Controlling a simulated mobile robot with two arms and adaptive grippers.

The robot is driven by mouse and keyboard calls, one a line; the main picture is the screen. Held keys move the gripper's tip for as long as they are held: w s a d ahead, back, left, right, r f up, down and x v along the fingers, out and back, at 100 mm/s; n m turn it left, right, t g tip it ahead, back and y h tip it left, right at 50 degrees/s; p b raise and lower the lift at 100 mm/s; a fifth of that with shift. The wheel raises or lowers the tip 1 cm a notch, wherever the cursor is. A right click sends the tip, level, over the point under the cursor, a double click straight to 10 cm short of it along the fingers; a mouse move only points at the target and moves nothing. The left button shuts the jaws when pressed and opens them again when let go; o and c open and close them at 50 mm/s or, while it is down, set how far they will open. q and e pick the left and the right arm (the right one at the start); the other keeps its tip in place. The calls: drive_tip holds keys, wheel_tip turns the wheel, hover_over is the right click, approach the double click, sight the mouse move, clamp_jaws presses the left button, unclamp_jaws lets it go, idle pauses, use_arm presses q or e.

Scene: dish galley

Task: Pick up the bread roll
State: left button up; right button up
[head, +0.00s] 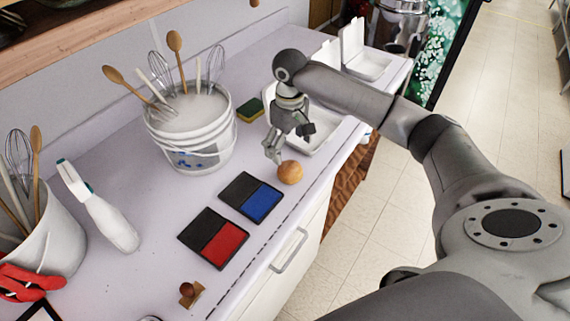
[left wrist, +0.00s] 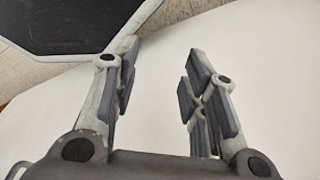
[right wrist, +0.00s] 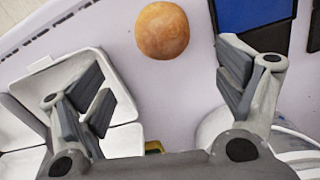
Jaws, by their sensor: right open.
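The bread roll (head: 290,172) is round and golden brown. It lies on the pale counter (head: 150,205) near its front edge, just beyond the blue ink pad. My right gripper (head: 290,150) is above the counter, close to the roll on its far left side. In the right wrist view the roll (right wrist: 162,30) lies ahead of the fingertips, between their lines and apart from them. The right gripper (right wrist: 165,95) is open and empty. My left gripper (left wrist: 155,75) shows only in the left wrist view, open and empty over a plain white surface.
A blue ink pad (head: 252,197) and a red one (head: 213,238) lie near the roll. A white bucket (head: 190,135) with utensils, a sponge (head: 250,110) and open white containers (head: 315,130) stand around the right gripper.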

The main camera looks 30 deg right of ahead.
sight(289, 164)
drive_tip(key=f, duration=0.1)
drive_tip(key=s+f, duration=0.1)
drive_tip(key=shift+f, duration=0.35)
drive_tip(key=shift+w+f+p, duration=0.1)
drive_tip(key=shift+f+p, duration=0.2)
drive_tip(key=shift+p, duration=0.05)
wheel_tip(289, 164, down, 5)
drive_tip(key=shift+a+r+p, duration=0.1)
drive_tip(key=shift+p, duration=0.7)
drive_tip(key=shift+c, duration=0.8)
drive_tip(key=c, duration=0.5)
drive_tip(key=shift+c, duration=1.4)
use_arm(q)
drive_tip(key=s+r, duration=0.2)
drive_tip(key=s, duration=0.1)
drive_tip(key=shift+s+a+r, duration=0.1)
drive_tip(key=shift+s+r, duration=0.05)
drive_tip(key=shift+r, duration=0.05)
drive_tip(key=shift+f, duration=0.15)
use_arm(e)
drive_tip(key=shift+r, duration=0.1)
